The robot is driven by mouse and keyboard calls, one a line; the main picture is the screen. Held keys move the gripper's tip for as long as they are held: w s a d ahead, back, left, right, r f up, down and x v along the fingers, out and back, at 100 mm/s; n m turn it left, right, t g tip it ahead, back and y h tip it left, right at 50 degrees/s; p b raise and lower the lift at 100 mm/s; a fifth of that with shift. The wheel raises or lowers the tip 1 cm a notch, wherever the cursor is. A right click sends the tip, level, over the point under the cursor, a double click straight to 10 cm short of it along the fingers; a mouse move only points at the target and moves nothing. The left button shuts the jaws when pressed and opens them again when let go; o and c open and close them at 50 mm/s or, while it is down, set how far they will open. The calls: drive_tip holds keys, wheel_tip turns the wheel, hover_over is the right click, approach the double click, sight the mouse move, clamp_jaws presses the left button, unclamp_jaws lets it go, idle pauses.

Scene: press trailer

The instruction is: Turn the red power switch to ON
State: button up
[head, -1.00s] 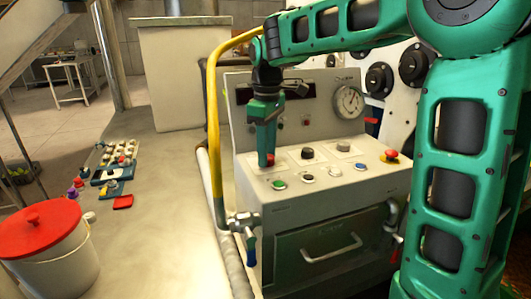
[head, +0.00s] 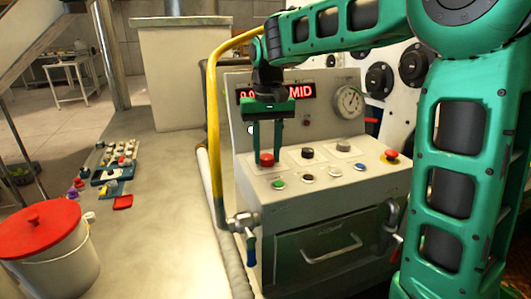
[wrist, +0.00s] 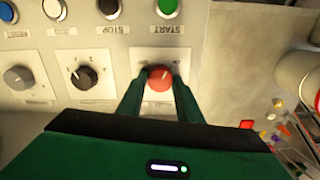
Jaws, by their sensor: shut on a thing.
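The red power switch (head: 267,160) is a round knob on a white plate at the left of the console's sloped top (head: 312,178). My gripper (head: 267,158) comes down from above with one finger on each side of the knob. The wrist view shows the red knob (wrist: 160,78) between the two green fingertips (wrist: 160,82), shut on its sides. The knob's markings are too small to read.
A black knob (head: 308,152) and a grey knob (head: 343,145) sit to the right of the red one. A green button (head: 278,184) is just in front. A red emergency button (head: 390,155) is at the right. A yellow pipe (head: 213,130) rises along the left side.

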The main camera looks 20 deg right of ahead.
sight(266, 156)
drive_tip(key=shift+w+r+m, duration=0.15)
drive_tip(key=shift+m, duration=1.45)
drive_tip(key=o, duration=1)
drive_tip(key=shift+o, duration=0.2)
wheel_tip(266, 156, up, 11)
drive_tip(key=shift+f, duration=0.2)
